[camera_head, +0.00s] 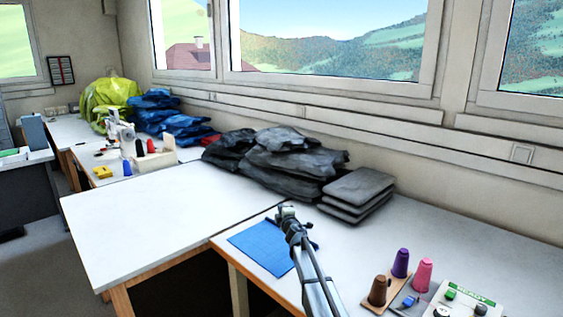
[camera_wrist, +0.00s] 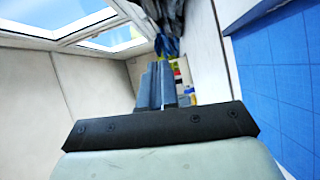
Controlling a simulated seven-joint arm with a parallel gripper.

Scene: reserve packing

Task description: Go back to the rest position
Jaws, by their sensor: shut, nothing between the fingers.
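My gripper (camera_head: 288,212) is at the end of my arm, above the right-hand table near the far right corner of the blue mat. In the wrist view its two grey fingers (camera_wrist: 157,85) are together, with nothing seen between them. The blue mat (camera_head: 262,246) lies flat on the table, partly hidden by my arm; it also fills the right side of the wrist view (camera_wrist: 285,85).
Dark folded cloths (camera_head: 357,187) and dark bags (camera_head: 285,160) lie along the wall behind my gripper. Spools, including a pink one (camera_head: 422,274), and a panel marked READY (camera_head: 462,303) stand at the front right. The middle white table (camera_head: 165,215) is clear.

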